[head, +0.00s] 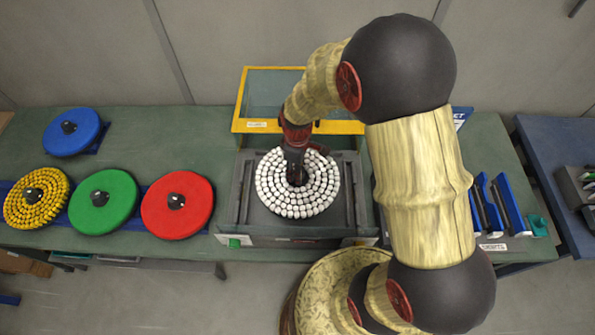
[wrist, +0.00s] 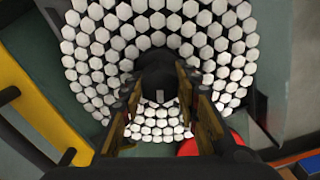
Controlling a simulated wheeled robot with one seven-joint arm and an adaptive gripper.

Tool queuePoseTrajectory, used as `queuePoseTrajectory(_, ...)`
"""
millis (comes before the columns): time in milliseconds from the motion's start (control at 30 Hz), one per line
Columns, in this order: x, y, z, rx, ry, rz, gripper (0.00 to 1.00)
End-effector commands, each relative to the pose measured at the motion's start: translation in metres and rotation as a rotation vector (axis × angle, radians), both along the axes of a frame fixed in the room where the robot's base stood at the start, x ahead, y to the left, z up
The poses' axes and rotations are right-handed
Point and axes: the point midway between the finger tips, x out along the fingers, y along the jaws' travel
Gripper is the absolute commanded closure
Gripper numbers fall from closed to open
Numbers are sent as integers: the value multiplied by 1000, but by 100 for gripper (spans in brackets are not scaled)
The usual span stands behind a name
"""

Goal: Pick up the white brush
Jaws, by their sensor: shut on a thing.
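The white brush (head: 324,178) is a round disc covered in rings of white tufts, with a dark hub at its centre. In the head view it is at the grey tray-like station in the middle of the bench. My gripper (head: 296,172) reaches down onto the hub from above. In the wrist view the white brush (wrist: 110,38) fills the upper middle, and my gripper (wrist: 160,100) has its fingers on either side of the dark hub, shut on it. Whether the disc is lifted clear of the station cannot be told.
A red disc (head: 190,190), a green disc (head: 118,190), a yellow brush (head: 20,214) and a blue disc (head: 88,140) lie to the left. A yellow-framed panel (head: 240,110) stands behind the station. Blue upright plates (head: 511,205) are at the right.

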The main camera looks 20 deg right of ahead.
Motion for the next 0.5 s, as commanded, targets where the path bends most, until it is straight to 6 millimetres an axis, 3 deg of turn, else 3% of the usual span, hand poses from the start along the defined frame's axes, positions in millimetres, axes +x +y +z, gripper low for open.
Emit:
queuePoseTrajectory(267,2,0,14,0,-6,0,100)
queuePoseTrajectory(500,2,0,41,0,-6,0,100)
